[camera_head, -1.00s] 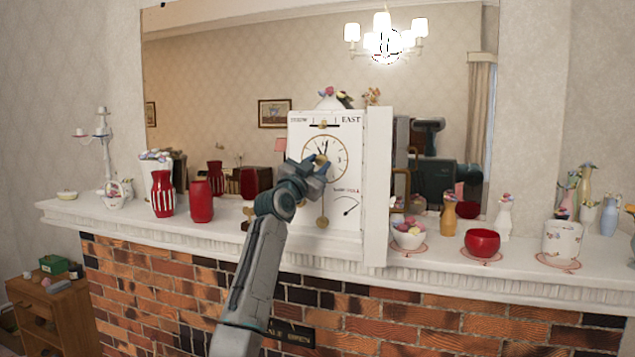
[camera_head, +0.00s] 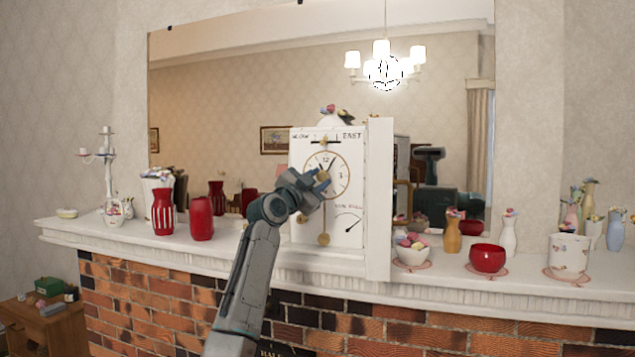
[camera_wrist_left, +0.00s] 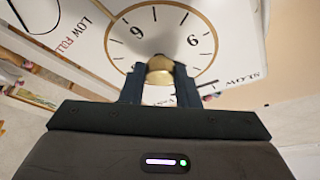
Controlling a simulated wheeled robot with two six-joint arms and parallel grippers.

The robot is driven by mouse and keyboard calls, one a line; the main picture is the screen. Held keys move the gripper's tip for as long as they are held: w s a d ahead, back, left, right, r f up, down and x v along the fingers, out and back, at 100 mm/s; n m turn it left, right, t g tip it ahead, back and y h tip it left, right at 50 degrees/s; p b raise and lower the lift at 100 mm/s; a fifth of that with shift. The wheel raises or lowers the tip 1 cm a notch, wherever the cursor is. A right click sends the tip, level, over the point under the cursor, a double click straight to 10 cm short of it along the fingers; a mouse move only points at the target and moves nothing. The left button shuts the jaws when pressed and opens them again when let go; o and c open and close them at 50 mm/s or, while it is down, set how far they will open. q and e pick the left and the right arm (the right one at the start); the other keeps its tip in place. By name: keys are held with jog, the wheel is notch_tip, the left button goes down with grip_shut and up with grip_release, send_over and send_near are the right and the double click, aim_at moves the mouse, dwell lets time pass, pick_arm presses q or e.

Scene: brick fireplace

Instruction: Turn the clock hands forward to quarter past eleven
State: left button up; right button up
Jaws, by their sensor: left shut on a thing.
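The white clock (camera_head: 352,150) stands on the mantel with its front facing me. Its round dial (camera_head: 343,167) has a gold rim, and a gold pendulum (camera_head: 324,239) hangs below. One dark hand points up-left near eleven, the other up and slightly right, near one. My left gripper (camera_head: 322,181) is at the dial's centre and hides its lower left. In the left wrist view its two fingers are shut on the brass knob (camera_wrist_left: 160,68) at the dial's centre; the dial appears upside down there. The right gripper is not in view.
A white door panel (camera_head: 379,200) stands at the clock's right. Red vases (camera_head: 201,219) are left of it; a bowl of coloured things (camera_head: 411,253), a yellow vase (camera_head: 452,232) and a red bowl (camera_head: 487,258) are right. A mirror (camera_head: 220,100) is behind.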

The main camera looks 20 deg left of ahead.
pick_arm(q)
jog(key=o, duration=1)
jog(key=shift+c, duration=0.2)
jog(key=shift+s+a+f, duration=0.1)
jog(key=shift+s+f, duration=0.05)
jog(key=shift+s, duration=0.1)
jog(key=b+v, duration=0.4)
jog(key=v, duration=0.6)
